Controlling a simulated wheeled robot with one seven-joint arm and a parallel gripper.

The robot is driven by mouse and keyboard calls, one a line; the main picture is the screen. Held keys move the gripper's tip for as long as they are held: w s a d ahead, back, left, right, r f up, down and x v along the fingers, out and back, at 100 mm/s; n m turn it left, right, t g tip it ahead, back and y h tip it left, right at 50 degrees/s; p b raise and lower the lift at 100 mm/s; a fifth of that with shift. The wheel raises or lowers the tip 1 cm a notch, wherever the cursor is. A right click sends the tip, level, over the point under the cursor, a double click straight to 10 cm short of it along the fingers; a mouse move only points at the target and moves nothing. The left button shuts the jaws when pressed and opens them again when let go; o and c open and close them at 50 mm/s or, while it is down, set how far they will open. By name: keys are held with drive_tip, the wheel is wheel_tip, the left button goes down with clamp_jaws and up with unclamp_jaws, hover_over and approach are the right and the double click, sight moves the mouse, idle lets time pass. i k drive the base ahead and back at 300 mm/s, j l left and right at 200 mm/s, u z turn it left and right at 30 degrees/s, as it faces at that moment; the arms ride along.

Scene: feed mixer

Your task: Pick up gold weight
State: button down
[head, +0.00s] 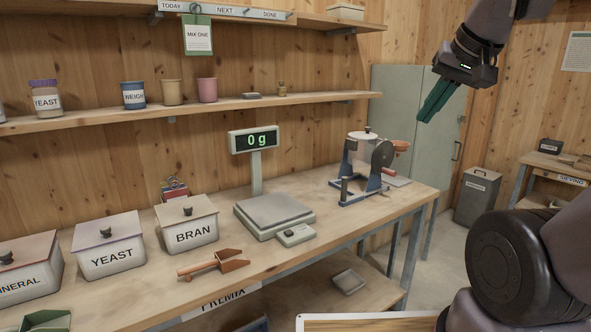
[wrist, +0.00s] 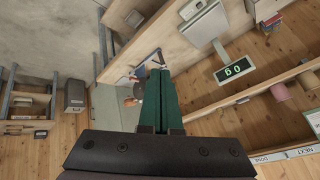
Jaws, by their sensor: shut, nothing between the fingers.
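A small gold-brown piece (head: 282,89), which looks like the gold weight, stands on the wall shelf (head: 215,105) in the head view, right of a small dark flat item (head: 252,96). It is too small for me to be sure of its shape. My gripper (head: 424,117) is up in the air at the upper right, in front of the grey-green cabinet and well to the right of the piece. Its green fingers are together and empty. In the wrist view the shut fingers (wrist: 157,72) point toward the bench, and I cannot make out the gold piece there.
The bench (head: 330,215) holds a scale (head: 273,214) reading 0 g, a hand-cranked mixer (head: 362,165), a scoop (head: 215,264) and lidded bins such as bran (head: 188,225). Pots, including a pink one (head: 207,90), stand left on the shelf. An upper shelf overhangs it.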

sight(282, 90)
drive_tip(key=i+l+u, duration=0.4)
drive_tip(key=i, duration=0.2)
drive_tip(key=i+l+u, duration=0.35)
drive_tip(key=i+l, duration=0.1)
drive_tip(key=i, duration=0.1)
